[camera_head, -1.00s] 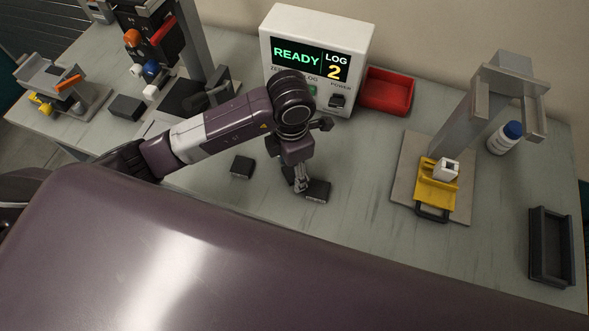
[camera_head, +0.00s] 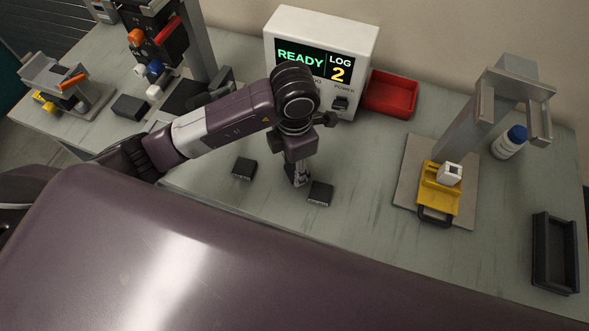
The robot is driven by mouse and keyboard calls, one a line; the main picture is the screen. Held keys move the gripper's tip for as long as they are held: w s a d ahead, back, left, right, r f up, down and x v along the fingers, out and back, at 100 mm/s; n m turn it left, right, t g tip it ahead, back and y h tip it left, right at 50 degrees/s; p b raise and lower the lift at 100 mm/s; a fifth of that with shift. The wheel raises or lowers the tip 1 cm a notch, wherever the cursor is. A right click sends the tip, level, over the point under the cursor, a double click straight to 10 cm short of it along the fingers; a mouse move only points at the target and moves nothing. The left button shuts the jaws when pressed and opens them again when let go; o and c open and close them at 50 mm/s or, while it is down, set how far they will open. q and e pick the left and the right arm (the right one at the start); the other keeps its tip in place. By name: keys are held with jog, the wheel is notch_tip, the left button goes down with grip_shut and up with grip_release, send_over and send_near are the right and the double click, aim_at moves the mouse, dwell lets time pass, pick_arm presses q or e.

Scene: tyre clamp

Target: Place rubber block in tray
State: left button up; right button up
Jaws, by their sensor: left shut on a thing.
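My left gripper (camera_head: 299,181) points down over the middle of the bench, shut on a dark rubber block (camera_head: 290,169) that is mostly hidden by the fingers. How far it is above the bench is hard to tell. One dark block (camera_head: 244,168) lies on the bench to the left of the gripper, and another dark block (camera_head: 320,193) lies close to its right, apart from the fingers. A red tray (camera_head: 391,95) stands behind and to the right, beside the display box. A dark tray (camera_head: 555,252) stands at the right end; both look empty. My right gripper is not in view.
The display box (camera_head: 320,45) reads READY and LOG 2. A grey stand (camera_head: 474,120) with a yellow fixture (camera_head: 438,194) and a white bottle (camera_head: 509,142) are on the right. More equipment (camera_head: 160,60) stands at the left. Bare bench lies between the gripper and the stand.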

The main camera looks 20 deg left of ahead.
pick_arm(q)
notch_tip(320, 180, up, 18)
dwell(0.4)
